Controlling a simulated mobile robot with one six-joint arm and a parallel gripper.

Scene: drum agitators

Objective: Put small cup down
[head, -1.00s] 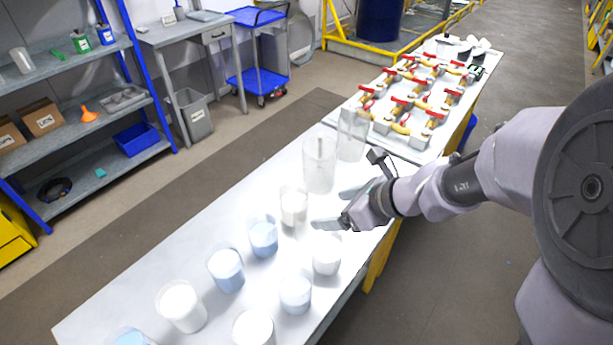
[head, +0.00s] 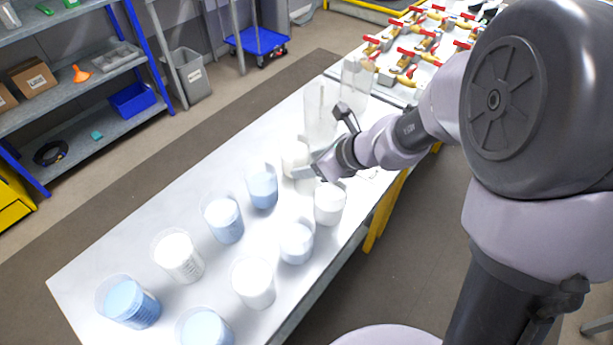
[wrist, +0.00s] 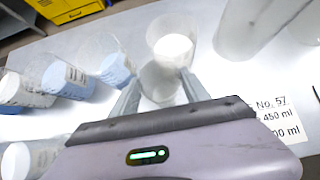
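Several clear small cups with white or light blue contents stand on the white table (head: 130,250). The white-filled cup nearest my gripper (head: 294,158) stands upright behind the fingers in the head view and is partly hidden by them. In the wrist view the same cup (wrist: 172,45) stands just beyond and between the fingertips. Whether a finger touches the cup cannot be told.
Another white-filled cup (head: 330,204) stands close in front of my gripper, and a blue-filled cup (head: 262,187) to its left. Tall empty clear containers (head: 320,112) stand just behind. A printed label (wrist: 275,125) lies at right in the wrist view. Red-handled valves (head: 410,55) are farther back.

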